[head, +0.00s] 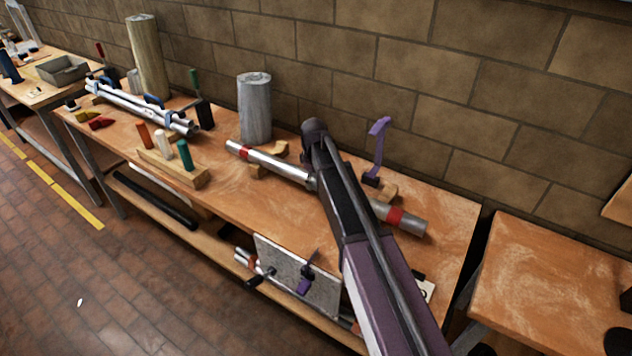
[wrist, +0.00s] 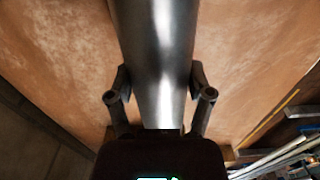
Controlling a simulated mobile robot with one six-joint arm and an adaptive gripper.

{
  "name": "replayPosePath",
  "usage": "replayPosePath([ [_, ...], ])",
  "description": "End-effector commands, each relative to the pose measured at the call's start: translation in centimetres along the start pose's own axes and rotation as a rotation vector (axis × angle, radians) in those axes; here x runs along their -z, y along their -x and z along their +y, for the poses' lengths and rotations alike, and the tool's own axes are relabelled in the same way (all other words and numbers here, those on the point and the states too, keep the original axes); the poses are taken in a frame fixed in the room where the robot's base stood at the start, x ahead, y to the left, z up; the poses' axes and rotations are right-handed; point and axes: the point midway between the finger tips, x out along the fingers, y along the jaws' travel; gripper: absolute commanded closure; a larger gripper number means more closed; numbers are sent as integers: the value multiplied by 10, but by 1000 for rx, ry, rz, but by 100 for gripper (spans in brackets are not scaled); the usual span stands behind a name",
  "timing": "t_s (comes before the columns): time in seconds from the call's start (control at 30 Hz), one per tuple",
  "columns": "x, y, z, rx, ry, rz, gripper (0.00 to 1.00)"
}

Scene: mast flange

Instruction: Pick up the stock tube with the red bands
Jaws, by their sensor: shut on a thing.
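The stock tube (head: 270,161) is a long silver tube with a red band near each end. It lies slantwise over the middle bench at its wooden rests, and I cannot tell whether it touches them. My arm hides its middle in the head view. In the wrist view the bare metal middle of the tube (wrist: 158,45) runs between the fingers of my gripper (wrist: 160,100), one on each side. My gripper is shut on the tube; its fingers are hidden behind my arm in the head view.
A grey cylinder (head: 255,108) stands behind the tube's left end. A purple clamp-like tool (head: 378,145) stands behind its right part. A wooden block with coloured handles (head: 172,165) and a bundle of silver tubes (head: 140,105) are left. The brick wall (head: 400,60) is close behind.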

Motion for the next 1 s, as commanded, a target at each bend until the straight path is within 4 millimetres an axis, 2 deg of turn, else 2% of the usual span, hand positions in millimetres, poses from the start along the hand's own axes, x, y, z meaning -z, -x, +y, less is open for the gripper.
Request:
replayPosePath([
  [0.37, 0, 6, -2, 5, 2, -1, 94],
  [0.83, 0, 41, -1, 2, 1, 0, 94],
  [1.0, -25, 40, -38, 2, 1, 0, 94],
])
